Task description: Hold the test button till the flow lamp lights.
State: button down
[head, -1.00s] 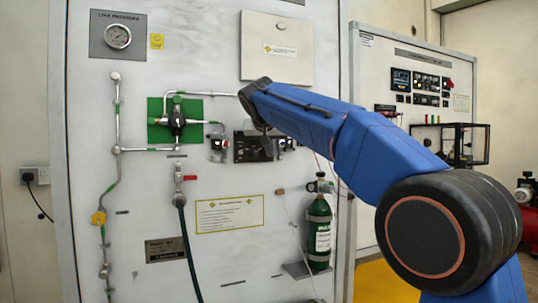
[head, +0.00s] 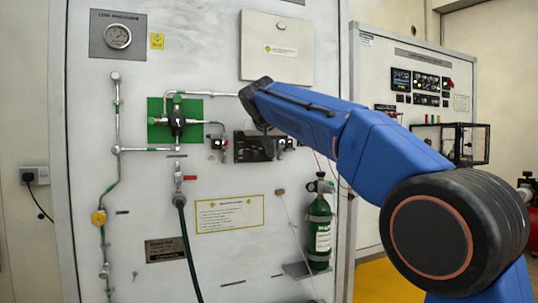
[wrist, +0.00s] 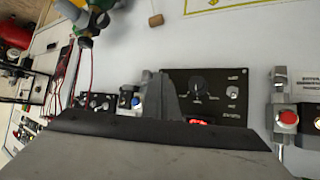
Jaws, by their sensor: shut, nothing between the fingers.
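A black control panel (wrist: 215,78) with a round knob (wrist: 198,86) and small labels is on the wall in the wrist view. A red lit spot (wrist: 198,122) shows at its lower edge, partly hidden by my gripper's body. The panel also shows in the head view (head: 243,154), partly behind my arm. My gripper (wrist: 163,92) is shut and empty, its grey fingers in front of the panel's left part. I cannot tell whether they touch anything. I cannot make out which part is the test button or the flow lamp.
A grey block with a red button (wrist: 288,117) is right of the panel in the wrist view; a blue-capped fitting (wrist: 135,101) is left. In the head view, a green oxygen bottle (head: 319,235) stands below right, and a pressure gauge (head: 117,36) is upper left.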

jog(key=shift+s+d, duration=0.15)
jog(key=shift+s, duration=0.3)
jog(key=shift+s, duration=0.1)
jog(key=s, duration=0.1)
jog(key=s+d, duration=0.1)
jog(key=s, duration=0.2)
jog(key=shift+s+d, duration=0.3)
dwell(0.3)
